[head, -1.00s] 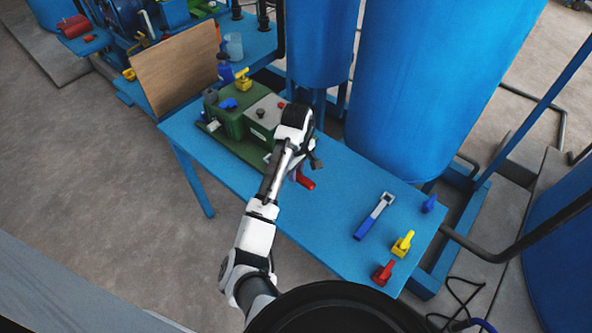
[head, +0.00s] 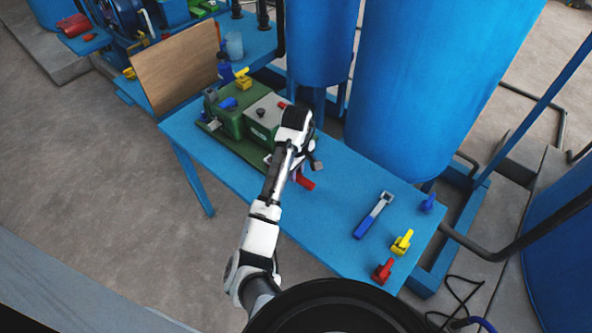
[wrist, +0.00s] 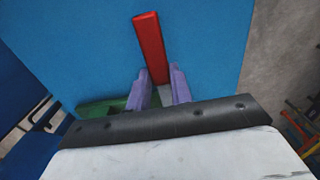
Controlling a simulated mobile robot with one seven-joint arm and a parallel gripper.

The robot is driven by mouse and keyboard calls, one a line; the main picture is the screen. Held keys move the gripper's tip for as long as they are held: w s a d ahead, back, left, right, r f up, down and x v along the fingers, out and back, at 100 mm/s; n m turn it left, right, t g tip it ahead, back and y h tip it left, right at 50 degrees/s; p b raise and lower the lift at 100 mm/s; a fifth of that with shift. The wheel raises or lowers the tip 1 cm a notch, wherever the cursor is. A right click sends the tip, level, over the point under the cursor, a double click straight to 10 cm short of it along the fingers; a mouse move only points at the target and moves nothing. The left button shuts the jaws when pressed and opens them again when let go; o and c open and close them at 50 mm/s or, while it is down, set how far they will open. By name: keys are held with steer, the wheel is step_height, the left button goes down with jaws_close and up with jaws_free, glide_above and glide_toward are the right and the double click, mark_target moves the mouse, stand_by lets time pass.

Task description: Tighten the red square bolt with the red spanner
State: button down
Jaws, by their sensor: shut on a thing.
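The red spanner (head: 305,181) shows by its red handle, which sticks out below my gripper over the blue table. In the wrist view the red handle (wrist: 150,45) points away between the two purple fingers of my gripper (wrist: 160,88), which is shut on the spanner. A grey part of it shows between the fingers. The spanner's head is hidden. My gripper is at the right end of the green machine (head: 232,122). The red square bolt cannot be made out; my arm covers that side of the machine.
A blue-handled spanner (head: 374,216) lies on the blue table (head: 335,225). Blue (head: 428,203), yellow (head: 402,242) and red (head: 383,269) handled pieces stand at its right end. A wooden board (head: 175,68) stands at the left. Large blue tanks (head: 430,80) rise behind the table.

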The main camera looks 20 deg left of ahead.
steer(key=shift+f+b, duration=0.35)
steer(key=shift+f, duration=0.65)
steer(key=c, duration=1.2)
jaws_free()
steer(key=shift+o, duration=0.2)
steer(key=shift+r, duration=0.1)
step_height(320, 180, up, 14)
steer(key=p, duration=0.1)
